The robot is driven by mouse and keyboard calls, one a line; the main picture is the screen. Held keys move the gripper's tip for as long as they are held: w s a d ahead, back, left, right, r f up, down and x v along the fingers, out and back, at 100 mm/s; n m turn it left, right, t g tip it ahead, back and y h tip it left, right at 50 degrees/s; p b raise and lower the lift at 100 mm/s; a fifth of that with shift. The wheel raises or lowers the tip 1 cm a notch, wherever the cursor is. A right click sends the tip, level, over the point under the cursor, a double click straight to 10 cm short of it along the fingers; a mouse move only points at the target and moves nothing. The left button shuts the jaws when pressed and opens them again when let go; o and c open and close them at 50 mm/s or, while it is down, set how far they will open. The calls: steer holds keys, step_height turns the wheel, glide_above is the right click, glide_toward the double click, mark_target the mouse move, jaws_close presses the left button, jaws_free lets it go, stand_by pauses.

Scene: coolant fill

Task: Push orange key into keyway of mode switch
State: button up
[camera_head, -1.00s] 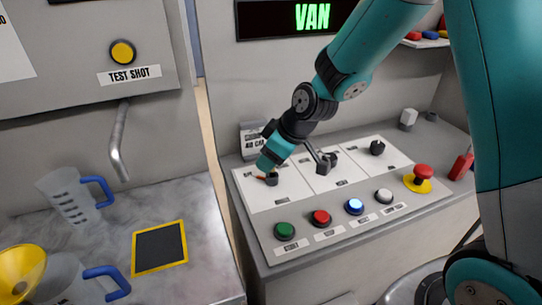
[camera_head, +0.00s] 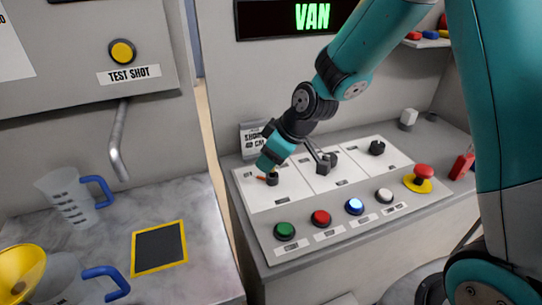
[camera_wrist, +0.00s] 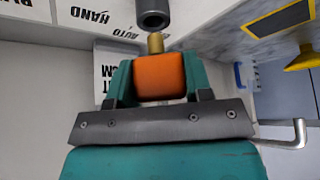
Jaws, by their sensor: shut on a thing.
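My gripper (camera_head: 269,167) is over the left white plate of the sloped panel, close to a dark round switch (camera_head: 272,179). In the wrist view my gripper (camera_wrist: 159,80) is shut on the orange key (camera_wrist: 160,76), with a finger on each side of its handle. The key's brass shaft (camera_wrist: 155,43) points at the dark cylinder of the mode switch (camera_wrist: 153,15), whose round opening faces the key. The shaft tip is lined up just short of the opening's rim or touching it; I cannot tell which. In the head view the key is mostly hidden by the gripper.
Green (camera_head: 284,230), red (camera_head: 320,218), blue (camera_head: 354,206) and white (camera_head: 383,196) buttons line the panel's front. A red mushroom button (camera_head: 424,172) is at the right. Another dark knob (camera_head: 377,147) stands on the right plate. Jugs and a yellow-edged pad (camera_head: 160,248) are on the left counter.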

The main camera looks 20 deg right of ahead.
steer(key=shift+f, duration=0.2)
steer(key=shift+f+b, duration=0.3)
steer(key=shift+b, duration=0.1)
steer(key=shift+f+b, duration=0.85)
steer(key=shift+f, duration=0.2)
steer(key=o, duration=1)
steer(key=shift+c, duration=0.2)
steer(key=v, duration=1.7)
steer(key=shift+r, duration=0.15)
steer(key=shift+d, duration=0.1)
